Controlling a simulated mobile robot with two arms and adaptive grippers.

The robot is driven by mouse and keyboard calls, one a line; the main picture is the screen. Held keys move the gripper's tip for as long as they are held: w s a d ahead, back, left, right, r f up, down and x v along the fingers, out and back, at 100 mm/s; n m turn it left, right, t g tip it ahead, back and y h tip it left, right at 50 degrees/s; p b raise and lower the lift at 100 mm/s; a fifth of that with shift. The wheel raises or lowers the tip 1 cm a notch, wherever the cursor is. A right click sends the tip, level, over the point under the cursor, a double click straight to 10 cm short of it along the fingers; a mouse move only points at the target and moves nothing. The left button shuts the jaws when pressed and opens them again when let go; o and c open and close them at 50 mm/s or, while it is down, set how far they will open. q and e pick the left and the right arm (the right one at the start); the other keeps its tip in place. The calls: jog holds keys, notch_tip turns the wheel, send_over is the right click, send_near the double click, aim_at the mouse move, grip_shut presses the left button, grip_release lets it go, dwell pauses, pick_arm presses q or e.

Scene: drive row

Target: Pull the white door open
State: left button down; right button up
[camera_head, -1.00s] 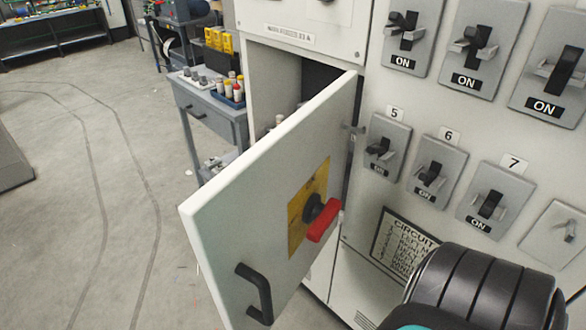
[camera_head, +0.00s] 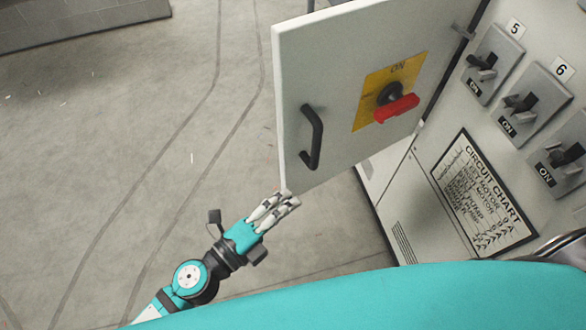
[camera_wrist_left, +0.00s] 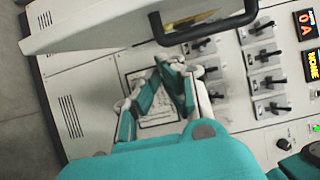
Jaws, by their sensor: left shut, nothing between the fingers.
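The white door (camera_head: 340,70) stands swung open from the cabinet front, its free edge to the left in the head view. It bears a black bar handle (camera_head: 315,137) and a red rotary switch (camera_head: 397,108) on a yellow plate. My left gripper (camera_head: 288,200) is shut and empty, just below the door's lower free corner and below the handle; contact with the door cannot be told. In the left wrist view, the gripper (camera_wrist_left: 165,68) is below the handle (camera_wrist_left: 203,30) and apart from it. My right gripper is not in view.
The cabinet front to the right carries several lever switches (camera_head: 524,107) and a circuit chart (camera_head: 484,197). Below the door is a vented lower panel (camera_head: 403,240).

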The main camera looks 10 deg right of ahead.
aim_at(306, 163)
pick_arm(q)
jog(key=w+d, duration=0.1)
jog(key=w, duration=0.1)
jog(key=w+d, duration=0.1)
jog(key=w, duration=0.3)
jog(key=shift+w+d+p, duration=0.1)
jog(key=shift+d+p, duration=0.25)
jog(key=shift+d, duration=0.05)
